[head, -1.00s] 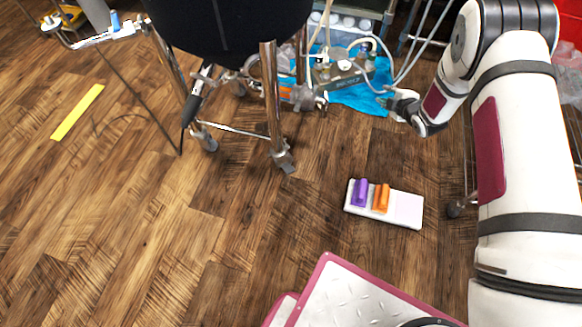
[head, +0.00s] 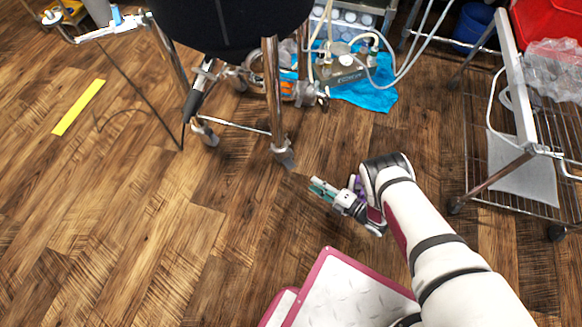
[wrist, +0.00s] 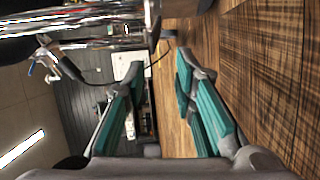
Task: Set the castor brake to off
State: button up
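A dark vessel (head: 225,35) stands on chrome legs; the castor (head: 284,156) at the foot of its front leg is near my gripper (head: 318,189). Another castor (head: 207,135) is to its left. My gripper is low over the floor, right of and slightly nearer than the front castor, apart from it. In the wrist view the teal fingers of my gripper (wrist: 160,68) are spread with nothing between them. No brake setting can be read.
A wire trolley (head: 510,165) stands at the right. A pink-edged white platform (head: 345,290) is at the front. A pump (head: 340,68) and blue sheet (head: 372,97) lie behind. A yellow strip (head: 79,107) marks the left floor, which is mostly clear.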

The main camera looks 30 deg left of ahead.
aim_at(291, 167)
jog(key=b+x, duration=0.2)
jog(key=x, duration=1)
jog(key=shift+a, duration=0.4)
